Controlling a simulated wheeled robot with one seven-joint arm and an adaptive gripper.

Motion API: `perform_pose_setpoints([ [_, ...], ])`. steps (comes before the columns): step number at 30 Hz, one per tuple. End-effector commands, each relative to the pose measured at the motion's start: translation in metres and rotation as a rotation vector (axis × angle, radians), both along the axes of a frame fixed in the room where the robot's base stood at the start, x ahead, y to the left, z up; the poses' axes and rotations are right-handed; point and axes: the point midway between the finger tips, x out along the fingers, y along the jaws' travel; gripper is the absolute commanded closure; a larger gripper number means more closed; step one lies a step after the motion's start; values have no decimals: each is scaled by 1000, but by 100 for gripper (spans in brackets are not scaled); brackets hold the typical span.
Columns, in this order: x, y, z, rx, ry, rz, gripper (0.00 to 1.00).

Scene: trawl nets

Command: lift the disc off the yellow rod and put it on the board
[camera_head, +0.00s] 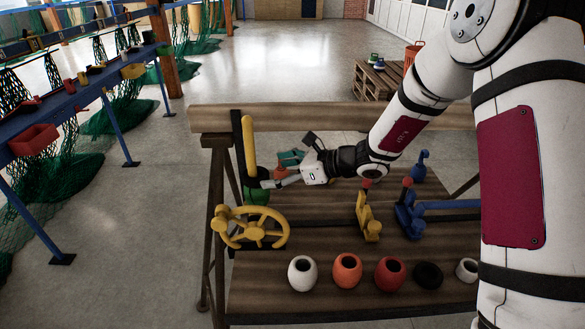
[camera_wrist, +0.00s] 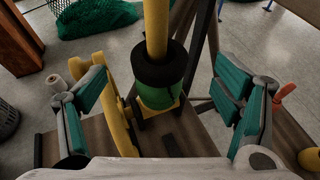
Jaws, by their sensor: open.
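The yellow rod (camera_head: 248,140) stands upright at the far left of the wooden bench; it also shows in the wrist view (camera_wrist: 156,28). A black disc (camera_wrist: 160,68) is around the rod, on top of a green piece (camera_wrist: 162,95) at its foot. The green piece also shows in the head view (camera_head: 257,196). My gripper (camera_head: 276,172) is open beside the rod. In the wrist view its teal-padded fingers (camera_wrist: 165,80) are apart, on either side of the disc with gaps. The board is taken to be the plank top (camera_head: 315,215); I cannot tell it from the bench.
A yellow handwheel (camera_head: 231,227) stands close to the rod. A yellow lever (camera_head: 367,217) and a blue lever (camera_head: 409,216) are to the right. White (camera_head: 303,285), orange (camera_head: 347,283), red (camera_head: 390,286) and black (camera_head: 428,282) pots line the front. The plank middle is clear.

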Motion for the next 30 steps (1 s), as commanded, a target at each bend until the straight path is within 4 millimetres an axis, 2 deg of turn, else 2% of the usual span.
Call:
perform_pose_setpoints([
  [1, 3, 10, -4, 2, 2, 3, 17],
  [6, 14, 33, -15, 0, 0, 3, 17],
  [12, 23, 52, -23, 0, 0, 1, 17],
  [25, 26, 59, -26, 0, 0, 0, 17],
  [26, 26, 59, -26, 0, -1, 0, 22],
  [30, 26, 59, -26, 0, -1, 0, 53],
])
